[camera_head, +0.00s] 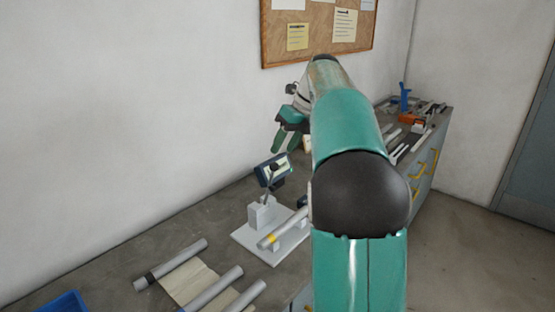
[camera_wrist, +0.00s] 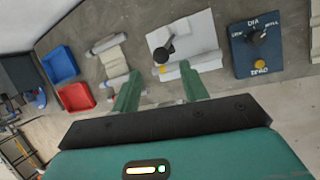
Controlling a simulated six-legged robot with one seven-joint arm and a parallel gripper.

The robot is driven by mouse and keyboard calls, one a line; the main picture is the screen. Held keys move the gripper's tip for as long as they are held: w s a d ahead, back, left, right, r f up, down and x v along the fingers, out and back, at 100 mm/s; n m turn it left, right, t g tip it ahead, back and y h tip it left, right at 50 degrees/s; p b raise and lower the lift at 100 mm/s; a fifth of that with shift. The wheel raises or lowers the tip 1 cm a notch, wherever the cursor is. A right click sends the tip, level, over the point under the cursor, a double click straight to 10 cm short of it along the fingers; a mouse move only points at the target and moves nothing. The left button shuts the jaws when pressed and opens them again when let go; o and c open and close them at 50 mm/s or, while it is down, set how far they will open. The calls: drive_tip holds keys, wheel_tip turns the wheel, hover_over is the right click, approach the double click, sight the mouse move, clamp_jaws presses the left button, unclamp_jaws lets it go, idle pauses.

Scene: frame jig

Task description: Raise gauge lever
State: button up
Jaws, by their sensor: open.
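A pale fixture with a flat base plate (camera_head: 243,237) stands on the bench. In the wrist view the plate (camera_wrist: 200,28) carries a dark rounded knob on a short stem (camera_wrist: 165,50), which looks like a lever. A grey tube with a yellow band (camera_head: 285,228) lies across the fixture.
Several grey tubes (camera_head: 213,290) lie on the bench at the front left. Blue (camera_wrist: 59,66) and red (camera_wrist: 76,97) bins show at left in the wrist view. Tools and an orange item (camera_head: 410,118) crowd the far bench. A wall with a cork board (camera_head: 318,33) stands behind.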

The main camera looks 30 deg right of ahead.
drive_tip(key=v, duration=0.5)
drive_tip(key=shift+s+d+r, duration=0.15)
drive_tip(key=shift+r, duration=0.25)
